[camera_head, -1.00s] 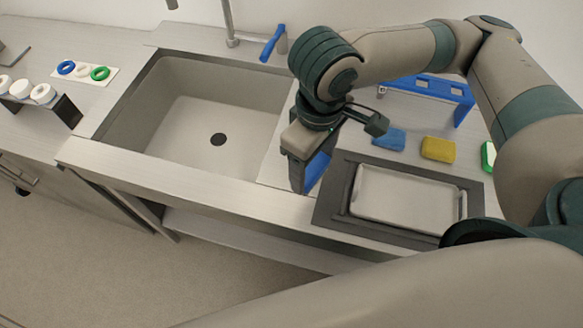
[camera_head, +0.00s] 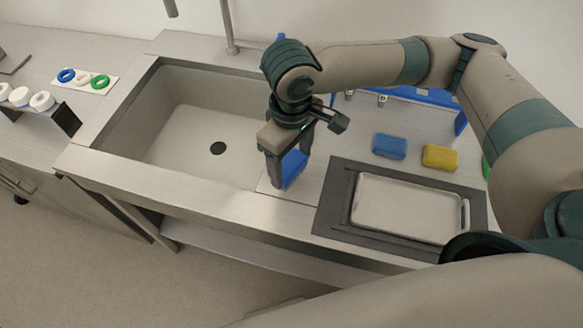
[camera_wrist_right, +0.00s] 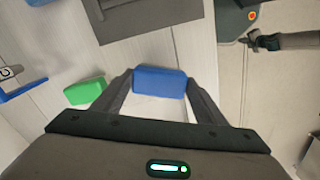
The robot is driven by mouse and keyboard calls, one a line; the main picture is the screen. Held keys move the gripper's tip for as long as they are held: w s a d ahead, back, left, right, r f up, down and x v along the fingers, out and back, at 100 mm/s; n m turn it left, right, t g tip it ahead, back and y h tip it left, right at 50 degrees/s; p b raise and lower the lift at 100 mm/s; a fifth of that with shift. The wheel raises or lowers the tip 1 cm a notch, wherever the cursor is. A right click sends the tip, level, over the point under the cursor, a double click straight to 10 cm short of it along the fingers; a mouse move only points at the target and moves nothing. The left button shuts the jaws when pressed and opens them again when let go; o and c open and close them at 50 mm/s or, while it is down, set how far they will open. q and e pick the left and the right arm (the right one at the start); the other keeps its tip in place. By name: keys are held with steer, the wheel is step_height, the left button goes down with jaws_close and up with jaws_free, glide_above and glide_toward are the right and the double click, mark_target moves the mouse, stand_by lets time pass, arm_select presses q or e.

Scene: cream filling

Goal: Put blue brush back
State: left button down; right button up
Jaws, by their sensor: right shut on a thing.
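My right gripper (camera_head: 285,182) points down over the counter just right of the sink. It is shut on the blue brush (camera_head: 293,168), of which only a blue, flat-sided part shows between the fingers. In the right wrist view the blue brush (camera_wrist_right: 160,81) is a rounded blue block between the fingertips of the right gripper (camera_wrist_right: 160,85). A blue rack (camera_head: 460,122) with hooks stands at the back of the counter, partly hidden by my right arm. My left gripper is not in view.
A blue sponge (camera_head: 389,146) and a yellow sponge (camera_head: 440,157) lie behind a metal tray (camera_head: 405,208) on a dark mat (camera_head: 330,215). A green block (camera_wrist_right: 85,92) lies near the gripper in the wrist view. The sink (camera_head: 185,140) is empty.

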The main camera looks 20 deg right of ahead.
mark_target(291, 165)
steer(key=shift+f+p, duration=0.3)
steer(key=shift+f, duration=1.45)
steer(key=o, duration=1)
steer(key=shift+f, duration=0.1)
step_height(291, 165, up, 12)
steer(key=shift+r+b, duration=0.15)
steer(key=shift+b, duration=0.7)
